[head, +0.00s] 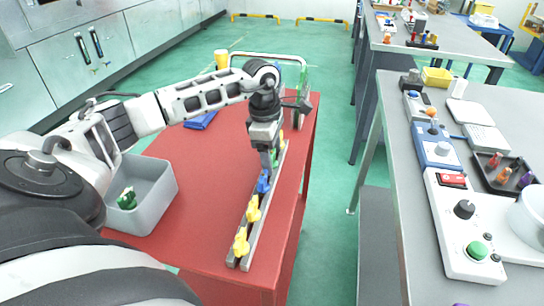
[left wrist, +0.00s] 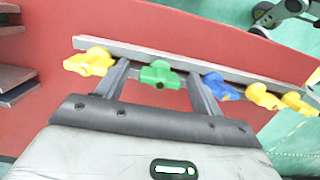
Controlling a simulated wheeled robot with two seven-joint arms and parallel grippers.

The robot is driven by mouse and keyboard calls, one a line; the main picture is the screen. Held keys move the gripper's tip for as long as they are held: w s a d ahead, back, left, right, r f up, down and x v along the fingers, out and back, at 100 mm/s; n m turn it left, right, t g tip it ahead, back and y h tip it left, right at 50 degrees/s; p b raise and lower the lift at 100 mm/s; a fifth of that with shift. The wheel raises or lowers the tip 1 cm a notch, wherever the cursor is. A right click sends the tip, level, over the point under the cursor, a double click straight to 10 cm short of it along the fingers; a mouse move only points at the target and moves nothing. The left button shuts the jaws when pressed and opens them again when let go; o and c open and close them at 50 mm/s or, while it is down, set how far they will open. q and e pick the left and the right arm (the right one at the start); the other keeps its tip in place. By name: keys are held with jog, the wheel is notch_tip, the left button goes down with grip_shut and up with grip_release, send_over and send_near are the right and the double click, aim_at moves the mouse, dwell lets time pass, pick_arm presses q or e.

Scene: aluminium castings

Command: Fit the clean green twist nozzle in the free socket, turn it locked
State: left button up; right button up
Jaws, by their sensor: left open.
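A grey rail (left wrist: 135,50) on the red table carries a row of twist nozzles: a yellow one (left wrist: 90,62), a green one (left wrist: 160,75), a blue one (left wrist: 220,87) and two more yellow ones (left wrist: 263,96). My left gripper (head: 267,168) points down over the rail. Its fingers are open, one on each side of the green nozzle in the left wrist view. I cannot tell whether they touch it, nor how far it is turned. In the head view my gripper mostly hides it. Another green nozzle (head: 127,199) lies in the grey bin. My right gripper is not in view.
The grey bin (head: 163,193) stands at the table's left. A grey bench with devices (head: 438,150) is at the right, across a clear floor gap.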

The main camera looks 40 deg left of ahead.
pick_arm(q)
jog(key=shift+f, duration=0.15)
jog(key=shift+c, duration=0.4)
jog(key=c, duration=1)
